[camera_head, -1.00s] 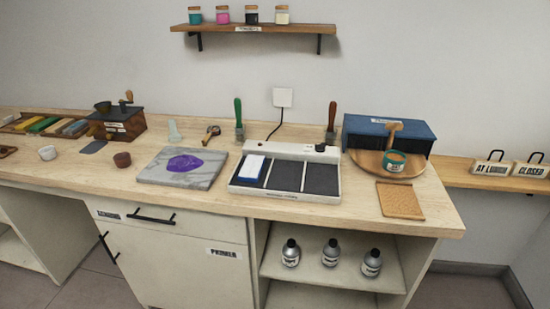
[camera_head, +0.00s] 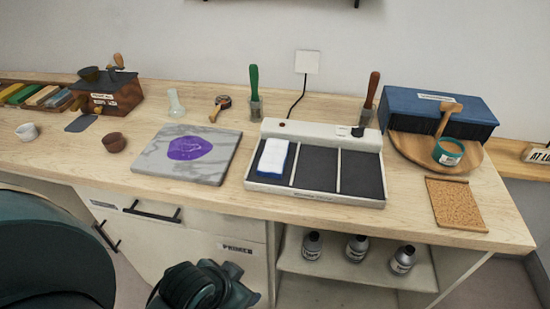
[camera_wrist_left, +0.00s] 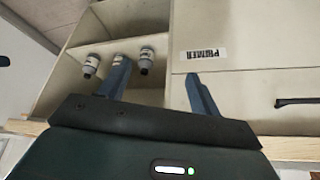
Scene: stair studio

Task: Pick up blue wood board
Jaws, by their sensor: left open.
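A small block with a white top and blue sides (camera_head: 272,158) lies in the left compartment of the white tray device (camera_head: 318,192) on the bench. I cannot tell whether it is the blue wood board. A row of coloured bars (camera_head: 38,96), among them a grey-blue one, lies at the far left. My left gripper (camera_wrist_left: 156,70) is open and empty in the left wrist view, in front of the cabinet below the benchtop. In the head view my left arm shows at the lower left, with its fingers not visible. My right gripper is not in view.
A marble slab (camera_head: 150,158) with a purple patch lies left of the tray device. A green-handled tool (camera_head: 254,90) and a brown-handled tool (camera_head: 370,95) stand behind it. A blue box (camera_head: 440,108) and round wooden board (camera_head: 410,155) are at right. Bottles (camera_head: 357,247) stand below.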

